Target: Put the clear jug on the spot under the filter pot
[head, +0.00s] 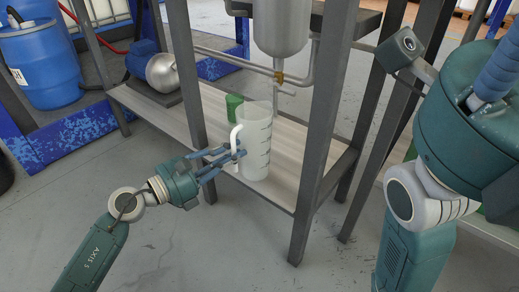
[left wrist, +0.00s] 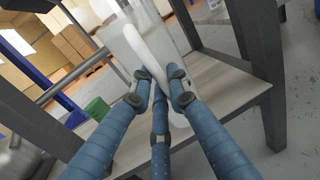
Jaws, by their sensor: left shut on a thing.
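The clear jug (head: 257,140), with dark measuring marks and a white handle, is upright over the slatted shelf, in front of and a little left of the pot's outlet. I cannot tell whether its base touches the shelf. My left gripper (head: 238,153) is shut on the jug's handle from the left. In the left wrist view the fingers close around the white handle (left wrist: 148,52), with the translucent body behind it. The filter pot (head: 282,27) hangs above, with a brass valve (head: 279,77) below it. The spot under it is not distinctly visible. My right gripper is out of view.
A green block (head: 233,104) is behind the jug on the shelf (head: 205,118). Dark frame posts (head: 325,110) stand just right of the jug. A motor pump (head: 162,72) occupies the shelf's left end. Pipes (head: 235,60) run above the shelf.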

